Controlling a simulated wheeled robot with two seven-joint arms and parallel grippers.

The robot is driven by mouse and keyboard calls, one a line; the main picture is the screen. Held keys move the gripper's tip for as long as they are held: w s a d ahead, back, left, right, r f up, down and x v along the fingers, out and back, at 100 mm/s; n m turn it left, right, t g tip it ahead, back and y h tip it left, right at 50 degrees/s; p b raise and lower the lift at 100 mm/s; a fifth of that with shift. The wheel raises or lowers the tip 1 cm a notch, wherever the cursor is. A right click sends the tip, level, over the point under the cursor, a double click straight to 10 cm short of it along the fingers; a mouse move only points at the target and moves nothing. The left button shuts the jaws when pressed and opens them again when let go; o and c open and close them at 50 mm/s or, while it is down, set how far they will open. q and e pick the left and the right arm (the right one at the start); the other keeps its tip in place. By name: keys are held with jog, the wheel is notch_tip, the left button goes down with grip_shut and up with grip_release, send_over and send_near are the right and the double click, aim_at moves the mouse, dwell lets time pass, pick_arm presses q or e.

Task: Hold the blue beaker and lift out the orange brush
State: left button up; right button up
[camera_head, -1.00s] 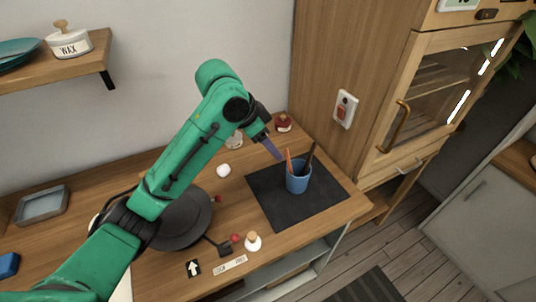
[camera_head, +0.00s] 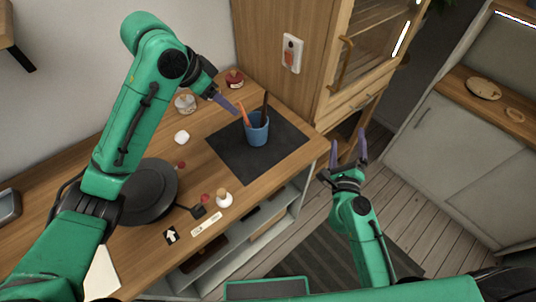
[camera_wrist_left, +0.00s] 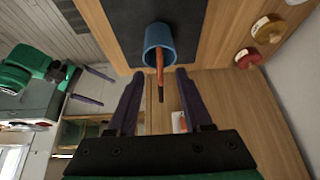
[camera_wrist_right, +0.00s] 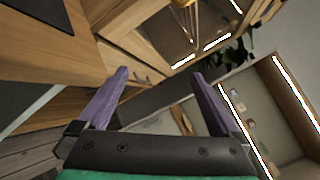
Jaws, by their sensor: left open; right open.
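The blue beaker (camera_head: 257,133) stands upright on a dark mat (camera_head: 285,143) near the right end of the wooden counter. The orange brush (camera_head: 243,114) leans in it beside a dark brush (camera_head: 265,107). My left gripper (camera_head: 228,105) is open, close to the brush tops on the beaker's left. In the left wrist view the beaker (camera_wrist_left: 158,44) and orange brush (camera_wrist_left: 160,68) lie ahead, between and beyond the open fingers (camera_wrist_left: 157,82). My right gripper (camera_head: 348,150) is open and empty, right of the counter over the floor. The right wrist view shows no beaker.
A wooden cabinet (camera_head: 290,20) stands behind the mat. A glass jar (camera_head: 185,103), a red-topped jar (camera_head: 235,78), a white round object (camera_head: 182,137), a small bottle (camera_head: 224,199) and a dark round plate (camera_head: 150,190) share the counter.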

aim_at(254, 117)
jog(key=a+y, duration=0.1)
jog(key=a, duration=0.3)
jog(key=a+f+m+y, duration=0.1)
jog(key=a+y, duration=0.1)
jog(key=a, duration=0.2)
jog(key=a+m+y, duration=0.1)
jog(key=a, duration=0.3)
jog(key=shift+s+f+y, duration=0.15)
jog(key=shift+s+y, duration=0.15)
jog(key=shift+y, duration=0.1)
jog(key=a+y, duration=0.1)
jog(key=a, duration=0.2)
jog(key=s+a+r+m+y, duration=0.1)
jog(key=a, duration=0.2)
jog(key=s+a+m+y, duration=0.1)
jog(key=a, duration=0.3)
jog(key=shift+s+r+y, duration=0.2)
jog(key=shift+r+y, duration=0.1)
jog(key=shift+y, duration=0.1)
jog(key=shift+a+r, duration=0.15)
jog(key=shift+a, duration=0.2)
jog(key=x, duration=1.4)
jog(key=shift+w+a+f, duration=0.1)
jog(key=shift+w+f, duration=0.1)
jog(key=shift+f, duration=0.1)
